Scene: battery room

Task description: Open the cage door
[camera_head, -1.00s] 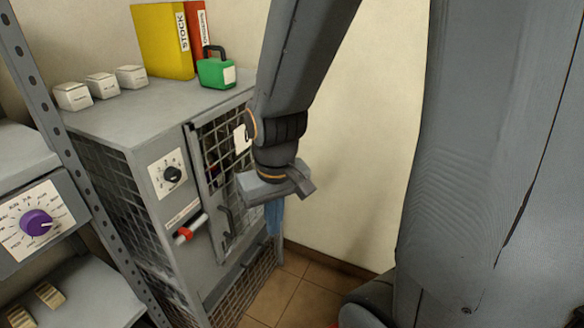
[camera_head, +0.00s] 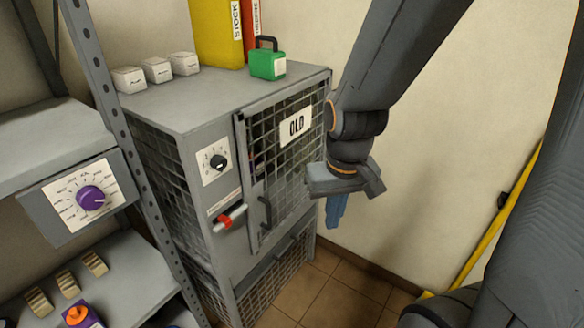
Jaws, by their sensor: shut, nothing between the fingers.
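The grey mesh cage door (camera_head: 284,150) is on the front of a grey cabinet, with a white sign reading OLD. Dark items show dimly behind the mesh. A dark grey bar handle (camera_head: 266,211) stands upright near the door's left edge. The door's left edge appears to stand slightly out from the frame; I cannot tell for sure whether it is ajar. A red-tipped lever (camera_head: 228,218) is on the panel left of the door. My gripper (camera_head: 335,212), with blue fingers, is shut and empty, to the right of the door and pointing down.
A black dial (camera_head: 217,162) sits on the cabinet's front panel. White boxes (camera_head: 157,70), a green case (camera_head: 268,63) and a yellow binder (camera_head: 217,32) stand on top. A metal shelf with a purple knob (camera_head: 90,198) is at left. Tiled floor (camera_head: 345,303) is open at lower right.

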